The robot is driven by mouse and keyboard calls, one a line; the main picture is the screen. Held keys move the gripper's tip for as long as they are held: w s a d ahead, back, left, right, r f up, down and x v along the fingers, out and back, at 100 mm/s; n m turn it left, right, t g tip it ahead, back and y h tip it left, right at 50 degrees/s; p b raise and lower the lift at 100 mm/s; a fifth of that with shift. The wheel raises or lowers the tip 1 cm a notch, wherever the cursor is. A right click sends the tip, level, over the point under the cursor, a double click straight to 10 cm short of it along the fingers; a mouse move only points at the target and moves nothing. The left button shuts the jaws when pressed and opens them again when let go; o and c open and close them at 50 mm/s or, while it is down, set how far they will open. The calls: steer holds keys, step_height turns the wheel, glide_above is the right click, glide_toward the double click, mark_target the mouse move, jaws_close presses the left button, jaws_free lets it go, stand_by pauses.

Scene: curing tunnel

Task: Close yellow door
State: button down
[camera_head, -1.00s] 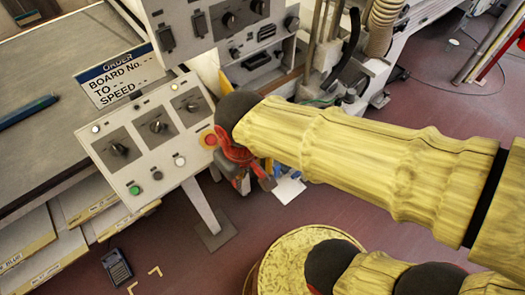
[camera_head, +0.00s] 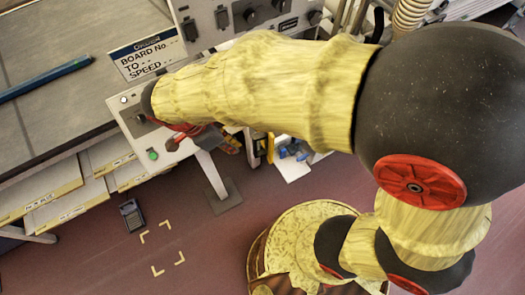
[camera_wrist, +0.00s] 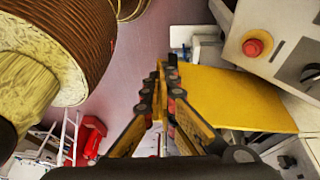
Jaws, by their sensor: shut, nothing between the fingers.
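The yellow door (camera_wrist: 240,98) shows in the wrist view as a flat yellow panel right of my gripper, below a grey control box. It seems to stand out from the box, but I cannot tell its exact angle. My gripper (camera_wrist: 168,72) is shut and empty, with its fingertips close to the door's left edge. I cannot tell whether they touch it. In the head view my arm covers most of the gripper. A small yellow piece (camera_head: 257,149) shows under the arm there, and I cannot tell whether it is the door.
A control panel (camera_head: 135,122) with a green button stands left, beside a grey bench (camera_head: 60,100). Shelves of flat boards (camera_head: 60,195) are below it. A red emergency button (camera_wrist: 254,46) sits on the box above the door. The red floor (camera_head: 190,250) is mostly clear.

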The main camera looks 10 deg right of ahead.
steer(key=m, duration=0.2)
glide_toward(257, 154)
steer(key=d+f, duration=0.1)
steer(key=s+d+f, duration=0.1)
steer(key=f, duration=0.1)
steer(key=s+d+f, duration=0.1)
steer(key=shift+d+f, duration=0.1)
steer(key=shift+f, duration=0.2)
steer(key=shift+d, duration=0.35)
